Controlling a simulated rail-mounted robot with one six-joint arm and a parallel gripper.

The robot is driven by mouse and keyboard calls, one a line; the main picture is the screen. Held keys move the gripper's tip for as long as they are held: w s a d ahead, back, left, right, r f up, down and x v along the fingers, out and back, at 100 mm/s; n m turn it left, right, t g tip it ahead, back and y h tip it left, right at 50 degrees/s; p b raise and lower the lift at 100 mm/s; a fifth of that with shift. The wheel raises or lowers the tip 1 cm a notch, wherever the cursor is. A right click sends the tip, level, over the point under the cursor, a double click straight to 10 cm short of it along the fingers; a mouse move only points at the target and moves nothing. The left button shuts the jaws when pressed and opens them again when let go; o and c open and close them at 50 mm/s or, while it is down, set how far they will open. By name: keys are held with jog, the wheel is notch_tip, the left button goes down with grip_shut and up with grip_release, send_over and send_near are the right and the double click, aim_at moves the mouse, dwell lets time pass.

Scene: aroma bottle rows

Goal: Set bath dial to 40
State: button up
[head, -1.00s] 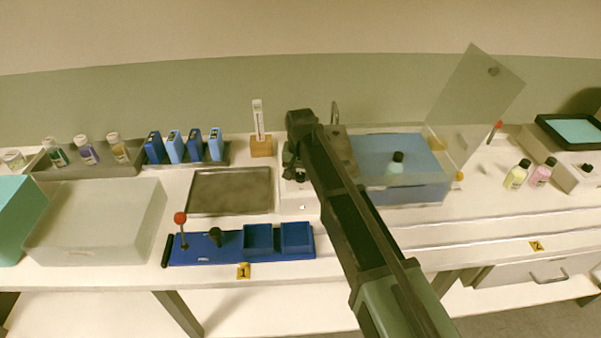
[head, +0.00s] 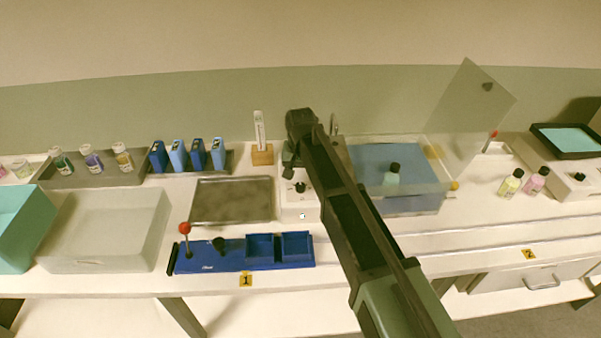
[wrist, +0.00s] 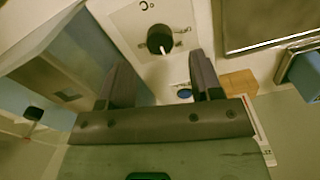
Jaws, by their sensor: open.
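The bath dial (head: 300,187) is a black round knob on a white control box (head: 297,207), left of the water bath (head: 413,204). In the wrist view the dial (wrist: 160,40) shows a white pointer mark and small markings around it; the numbers are too small to read. My gripper (wrist: 161,66) is open and empty, and its two fingers point toward the dial with the knob between and beyond the tips, apparently apart from it. In the head view my gripper (head: 290,160) is just behind the dial and partly hidden by my arm. The bath holds blue water and a bottle (head: 392,175).
The bath's clear lid (head: 462,118) stands raised. A thermometer in a wooden block (head: 262,155) is left of my gripper. A metal tray (head: 232,202) and a blue rack with a red-topped lever (head: 215,262) lie left. Two bottles (head: 511,183) stand right of the bath.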

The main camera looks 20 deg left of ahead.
aim_at(301, 185)
notch_tip(301, 185, up, 6)
jog(key=p, duration=0.4)
jog(key=shift+r, duration=0.2)
jog(key=s+d, duration=0.5)
jog(key=d, duration=0.8)
jog(key=s+d+m, duration=0.1)
jog(key=s+d, duration=0.5)
jog(key=d, duration=0.6)
jog(key=s+d+m, duration=0.1)
jog(key=s+d, duration=0.5)
jog(key=d, duration=0.7)
jog(key=shift+d, duration=0.3)
